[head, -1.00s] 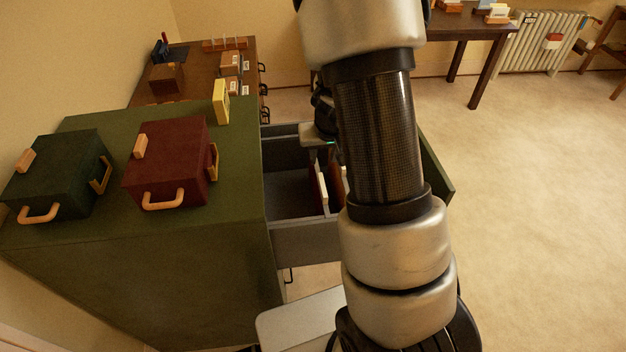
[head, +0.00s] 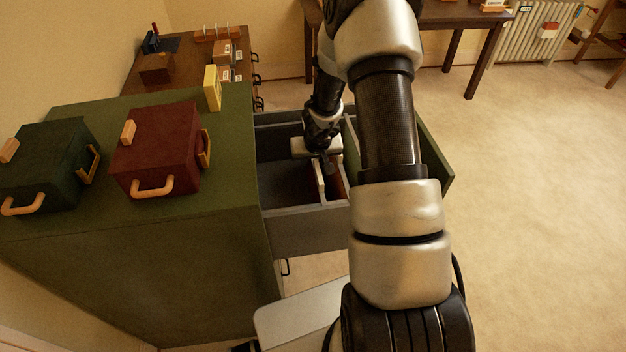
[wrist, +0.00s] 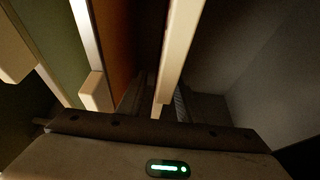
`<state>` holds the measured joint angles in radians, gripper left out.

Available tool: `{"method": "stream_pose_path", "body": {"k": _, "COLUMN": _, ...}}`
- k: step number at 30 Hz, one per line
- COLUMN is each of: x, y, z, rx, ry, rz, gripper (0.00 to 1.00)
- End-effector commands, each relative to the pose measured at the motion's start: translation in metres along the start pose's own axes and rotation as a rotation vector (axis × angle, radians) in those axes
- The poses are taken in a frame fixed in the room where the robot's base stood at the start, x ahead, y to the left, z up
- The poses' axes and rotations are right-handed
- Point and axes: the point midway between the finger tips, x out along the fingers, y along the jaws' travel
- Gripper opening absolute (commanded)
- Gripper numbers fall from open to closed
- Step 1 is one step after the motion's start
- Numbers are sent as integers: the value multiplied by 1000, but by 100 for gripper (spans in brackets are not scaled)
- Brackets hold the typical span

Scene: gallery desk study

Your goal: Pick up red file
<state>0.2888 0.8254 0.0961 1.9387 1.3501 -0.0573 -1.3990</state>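A dark red file (wrist: 149,30) with a cream edge strip stands upright in the open drawer. In the head view its cream edge (head: 319,181) shows, with much of the file hidden by my arm and gripper. My gripper (wrist: 157,105) reaches down into the drawer at this file. In the wrist view its dark fingers lie on either side of the cream strip, with a gap visible on the left side. It appears open; contact with the file cannot be told. An orange-brown file (wrist: 111,40) and a green file (wrist: 50,30) stand to the left in the wrist view.
The grey drawer (head: 300,222) is pulled out of the green cabinet (head: 200,235). Its left part is empty. A dark red case (head: 155,150), a dark green case (head: 45,165) and a yellow box (head: 212,90) stand on the cabinet top. Open floor lies right.

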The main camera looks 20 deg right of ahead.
Motion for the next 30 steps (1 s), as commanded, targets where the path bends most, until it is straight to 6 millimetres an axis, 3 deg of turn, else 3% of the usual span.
{"method": "stream_pose_path", "body": {"k": 8, "x": 2, "y": 0, "z": -1, "rx": 1, "ry": 1, "rz": 1, "gripper": 31}}
{"method": "stream_pose_path", "body": {"k": 14, "x": 2, "y": 0, "z": -1, "rx": 0, "ry": 1, "rz": 0, "gripper": 0}}
{"method": "stream_pose_path", "body": {"k": 30, "x": 2, "y": 0, "z": -1, "rx": 0, "ry": 1, "rz": 0, "gripper": 0}}
